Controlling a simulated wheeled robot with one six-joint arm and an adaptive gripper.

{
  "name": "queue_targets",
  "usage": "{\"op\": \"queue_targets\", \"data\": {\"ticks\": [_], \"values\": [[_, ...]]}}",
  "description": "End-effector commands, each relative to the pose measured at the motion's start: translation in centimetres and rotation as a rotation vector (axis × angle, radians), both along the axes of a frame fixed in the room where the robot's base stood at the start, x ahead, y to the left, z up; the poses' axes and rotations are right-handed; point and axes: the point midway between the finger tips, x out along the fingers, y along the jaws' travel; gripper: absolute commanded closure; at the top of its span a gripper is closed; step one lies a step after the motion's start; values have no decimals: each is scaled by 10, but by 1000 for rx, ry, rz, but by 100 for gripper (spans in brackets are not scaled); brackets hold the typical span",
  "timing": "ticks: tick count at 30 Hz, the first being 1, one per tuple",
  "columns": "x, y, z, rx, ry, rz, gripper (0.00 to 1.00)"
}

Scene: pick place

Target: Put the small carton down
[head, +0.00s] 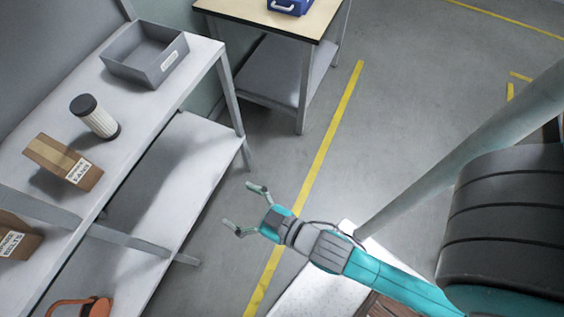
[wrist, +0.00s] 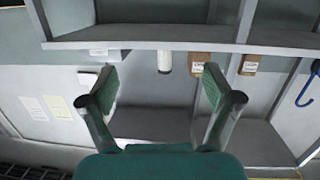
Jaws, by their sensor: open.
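A small brown carton (head: 63,162) with a white label sits on the upper shelf of the grey rack at the left; it leans at an angle in the picture. A second brown carton (head: 14,238) stands nearer, cut by the left edge. Two cartons also show in the wrist view, one (wrist: 198,63) beside the other (wrist: 250,65). I cannot tell which is the task's small carton. My gripper (head: 243,205) is open and empty over the floor, apart from the rack. In the wrist view, its fingers (wrist: 160,90) are spread with nothing between them.
The rack's upper shelf (head: 128,105) also holds a grey bin (head: 140,65) and a white-and-black cylinder (head: 96,118). An orange object (head: 82,306) lies lower down. A wooden-topped table (head: 265,20) bears a blue case (head: 290,6). Floor beside the yellow line (head: 330,125) is clear.

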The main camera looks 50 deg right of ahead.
Motion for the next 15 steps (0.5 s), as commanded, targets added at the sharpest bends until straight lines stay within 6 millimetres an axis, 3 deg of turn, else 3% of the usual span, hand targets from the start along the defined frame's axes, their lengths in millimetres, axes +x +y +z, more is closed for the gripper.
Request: {"op": "queue_targets", "data": {"ticks": [1, 9, 15], "values": [[-19, -10, -5, -1, 19, -15, 11], [-109, -46, -4, 11, 71, -99, 11], [-162, -61, 9, 21, 99, -166, 11]]}}
